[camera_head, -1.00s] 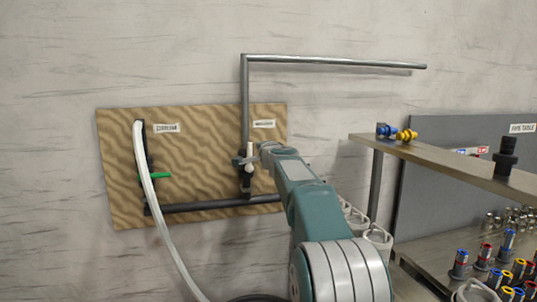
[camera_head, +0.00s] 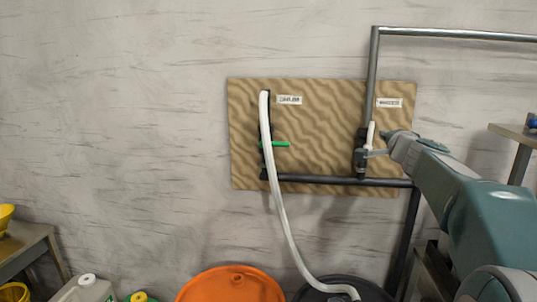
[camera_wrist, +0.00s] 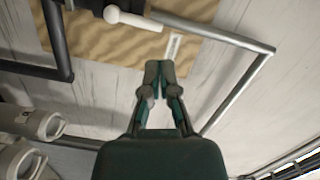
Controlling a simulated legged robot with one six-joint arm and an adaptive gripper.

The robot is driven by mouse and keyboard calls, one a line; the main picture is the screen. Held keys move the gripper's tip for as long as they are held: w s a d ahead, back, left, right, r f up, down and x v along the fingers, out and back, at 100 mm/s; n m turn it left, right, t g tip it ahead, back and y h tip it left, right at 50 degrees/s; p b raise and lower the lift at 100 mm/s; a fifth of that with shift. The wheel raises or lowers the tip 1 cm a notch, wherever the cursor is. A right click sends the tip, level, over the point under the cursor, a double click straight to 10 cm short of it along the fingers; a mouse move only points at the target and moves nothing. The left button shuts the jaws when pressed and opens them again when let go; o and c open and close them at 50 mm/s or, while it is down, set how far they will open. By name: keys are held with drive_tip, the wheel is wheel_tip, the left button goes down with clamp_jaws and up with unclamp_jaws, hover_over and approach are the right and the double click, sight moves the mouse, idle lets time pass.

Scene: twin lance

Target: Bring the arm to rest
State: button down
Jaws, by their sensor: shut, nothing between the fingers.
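My arm reaches in from the right in the head view, toward a brown board on the wall. My gripper (camera_wrist: 160,72) is shut and empty in the wrist view, its two dark fingertips together. In the head view the gripper end (camera_head: 385,140) appears near the white-handled valve (camera_head: 370,135) on the right part of the board (camera_head: 320,125). In the wrist view the white handle (camera_wrist: 132,18) lies beyond and left of the fingertips, apart from them in the picture. I cannot tell the exact distance between them.
A grey pipe (camera_head: 450,33) runs up and right from the valve. A white hose (camera_head: 279,210) hangs from the board, beside a green handle (camera_head: 275,144). An orange drum (camera_head: 232,285) stands below. A metal shelf (camera_head: 514,133) is at the right. Pale cylinders (camera_wrist: 40,122) show at left in the wrist view.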

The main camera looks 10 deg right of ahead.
drive_tip(key=s+a+f+n+g+y, duration=0.3)
drive_tip(key=s+a+f+n, duration=0.2)
drive_tip(key=s+a, duration=0.45)
drive_tip(key=s+a+f+n+g+y, duration=0.35)
drive_tip(key=s+a+n, duration=0.35)
drive_tip(key=a, duration=0.4)
drive_tip(key=s+f+n+g+h, duration=0.4)
drive_tip(key=s+f, duration=1.2)
drive_tip(key=s, duration=0.5)
drive_tip(key=shift+f+g, duration=0.15)
drive_tip(key=shift+g, duration=0.5)
